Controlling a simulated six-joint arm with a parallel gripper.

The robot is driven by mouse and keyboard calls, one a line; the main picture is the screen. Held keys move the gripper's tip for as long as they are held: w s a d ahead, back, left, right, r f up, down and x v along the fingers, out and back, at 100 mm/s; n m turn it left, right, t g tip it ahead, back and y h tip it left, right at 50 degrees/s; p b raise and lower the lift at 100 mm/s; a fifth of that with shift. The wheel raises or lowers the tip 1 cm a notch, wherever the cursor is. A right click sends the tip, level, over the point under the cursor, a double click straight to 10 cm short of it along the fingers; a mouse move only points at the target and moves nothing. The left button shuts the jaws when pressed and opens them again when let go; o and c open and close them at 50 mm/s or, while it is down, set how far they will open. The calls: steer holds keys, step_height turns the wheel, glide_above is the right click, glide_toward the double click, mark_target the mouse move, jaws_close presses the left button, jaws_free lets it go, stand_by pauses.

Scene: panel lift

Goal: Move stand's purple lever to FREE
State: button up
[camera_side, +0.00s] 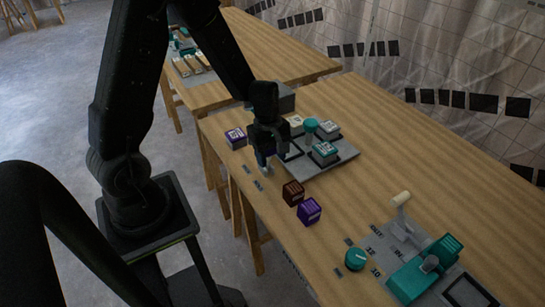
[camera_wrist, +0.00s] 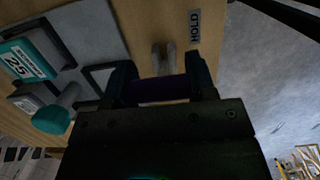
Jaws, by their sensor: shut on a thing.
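The stand (camera_side: 338,158) is a grey plate with teal-topped blocks, square frames and a teal knob on the wooden table. My gripper (camera_side: 265,160) is low at its near left edge. In the wrist view my gripper (camera_wrist: 161,80) has its two fingers on either side of the purple lever (camera_wrist: 160,91), shut on it. A pale grey stem (camera_wrist: 164,57) shows just beyond the purple part. A HOLD label (camera_wrist: 194,25) lies near the right finger. In the side view the fingers hide most of the lever. I cannot read a FREE label.
A teal clamp-like device (camera_side: 425,270), a teal knob (camera_side: 356,259) and a white-tipped lever (camera_side: 401,205) stand at front right.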

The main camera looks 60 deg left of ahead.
steer(key=a+h, duration=0.2)
steer(key=h, duration=0.1)
steer(key=a+h, duration=0.1)
steer(key=h, duration=0.1)
steer(key=shift+a+r, duration=0.25)
steer(key=shift+a, duration=0.05)
steer(key=shift+a+f+h, duration=0.15)
steer(key=shift+a+h, duration=0.45)
steer(key=shift+h, duration=0.5)
steer(key=shift+a+f+h, duration=0.15)
steer(key=shift+a+h, duration=0.45)
steer(key=shift+h, duration=0.5)
steer(key=o, duration=1.3)
steer(key=v, duration=1.4)
steer(key=shift+f, duration=0.15)
